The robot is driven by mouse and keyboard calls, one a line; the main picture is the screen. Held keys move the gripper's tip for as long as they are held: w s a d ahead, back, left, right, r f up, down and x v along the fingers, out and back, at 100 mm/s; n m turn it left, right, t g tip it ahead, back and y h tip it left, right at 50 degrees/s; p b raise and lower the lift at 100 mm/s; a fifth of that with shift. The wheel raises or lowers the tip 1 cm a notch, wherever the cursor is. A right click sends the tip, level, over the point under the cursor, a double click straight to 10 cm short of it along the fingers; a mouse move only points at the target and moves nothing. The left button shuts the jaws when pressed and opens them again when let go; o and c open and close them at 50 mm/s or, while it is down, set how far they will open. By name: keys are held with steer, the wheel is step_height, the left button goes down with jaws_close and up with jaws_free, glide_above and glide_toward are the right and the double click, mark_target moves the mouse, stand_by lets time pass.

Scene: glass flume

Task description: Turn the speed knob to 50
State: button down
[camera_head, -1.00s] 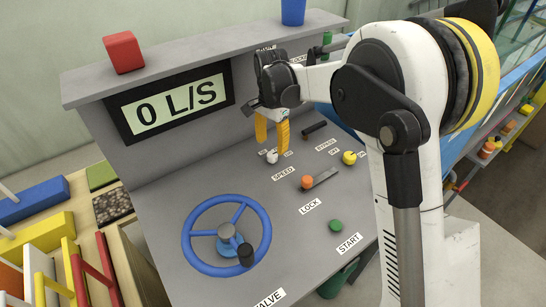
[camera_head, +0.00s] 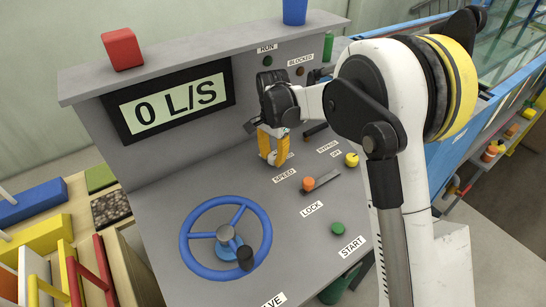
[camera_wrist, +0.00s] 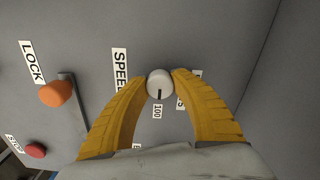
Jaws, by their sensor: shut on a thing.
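The speed knob (camera_wrist: 160,82) is a small pale round knob with a black pointer line, seen between my fingertips in the wrist view. Its line points down in that picture, towards the "100" label (camera_wrist: 157,111). Another scale label beside it is partly hidden by a finger. My gripper (camera_wrist: 160,80) has its yellow fingers closed on the knob from both sides. In the head view my gripper (camera_head: 272,160) is down at the panel just above the SPEED label (camera_head: 284,175), and its fingers hide the knob.
The orange lock lever (camera_head: 309,184), a yellow knob (camera_head: 351,160) and the green start button (camera_head: 337,229) lie to the right. A blue valve wheel (camera_head: 186,240) is at lower left. The display (camera_head: 170,102) reads 0 L/S. A red block (camera_head: 122,50) and blue cup (camera_head: 294,11) stand on the ledge.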

steer(key=shift+n, duration=0.3)
steer(key=n+p, duration=0.1)
steer(key=n, duration=0.2)
steer(key=shift+n, duration=0.3)
steer(key=n, duration=0.4)
steer(key=shift+n+p, duration=0.3)
steer(key=shift+p, duration=0.1)
steer(key=n, duration=0.4)
steer(key=shift+p, duration=0.3)
steer(key=shift+n, duration=2.5)
steer(key=c, duration=1)
jaws_free()
steer(key=shift+c, duration=0.2)
